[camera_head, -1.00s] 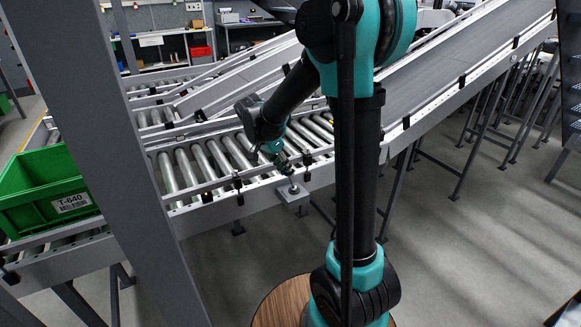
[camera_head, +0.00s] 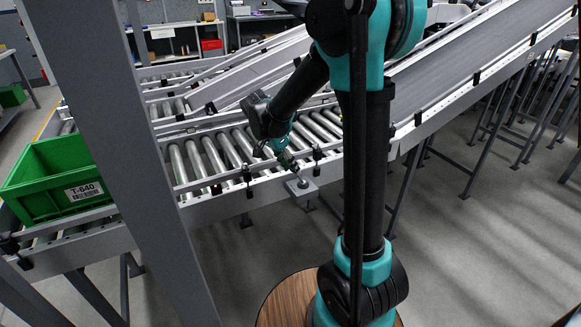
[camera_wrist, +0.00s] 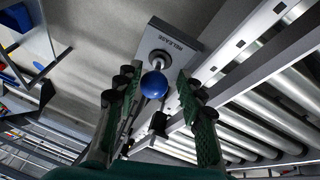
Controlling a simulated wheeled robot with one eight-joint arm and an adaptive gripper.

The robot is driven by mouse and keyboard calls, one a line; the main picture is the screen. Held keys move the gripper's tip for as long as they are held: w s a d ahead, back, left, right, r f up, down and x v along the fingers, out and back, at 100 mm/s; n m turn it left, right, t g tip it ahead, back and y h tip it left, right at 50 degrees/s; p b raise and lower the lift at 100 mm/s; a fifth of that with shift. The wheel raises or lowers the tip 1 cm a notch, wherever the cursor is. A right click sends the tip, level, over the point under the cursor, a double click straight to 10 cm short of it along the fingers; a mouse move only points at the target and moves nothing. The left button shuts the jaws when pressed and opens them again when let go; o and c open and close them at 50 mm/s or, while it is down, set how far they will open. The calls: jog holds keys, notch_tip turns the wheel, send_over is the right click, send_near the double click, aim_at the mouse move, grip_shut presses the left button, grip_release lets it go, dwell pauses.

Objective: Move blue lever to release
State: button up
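The blue lever's round knob (camera_wrist: 154,84) shows in the wrist view on a short metal rod. The rod rises from a grey plate (camera_wrist: 178,40) printed RELEASE. My gripper (camera_wrist: 156,78) is open, with one green finger on each side of the knob. Whether either finger touches the knob cannot be told; gaps appear on both sides. In the head view my gripper (camera_head: 288,160) is just above the grey lever box (camera_head: 300,188) on the conveyor's front side. The blue knob cannot be made out there.
A roller conveyor (camera_head: 215,155) runs behind the lever box, with a sloped belt (camera_head: 470,65) rising to the right. A green crate (camera_head: 50,205) labelled T-640 sits on the left rollers. A grey post (camera_head: 140,150) stands in front. Open floor lies at the lower right.

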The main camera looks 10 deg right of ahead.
jog(key=shift+o, duration=0.6)
jog(key=shift+s+r, duration=0.1)
jog(key=shift+r, duration=0.1)
jog(key=v, duration=1.1)
jog(key=shift+a+r, duration=0.15)
jog(key=shift+r, duration=0.15)
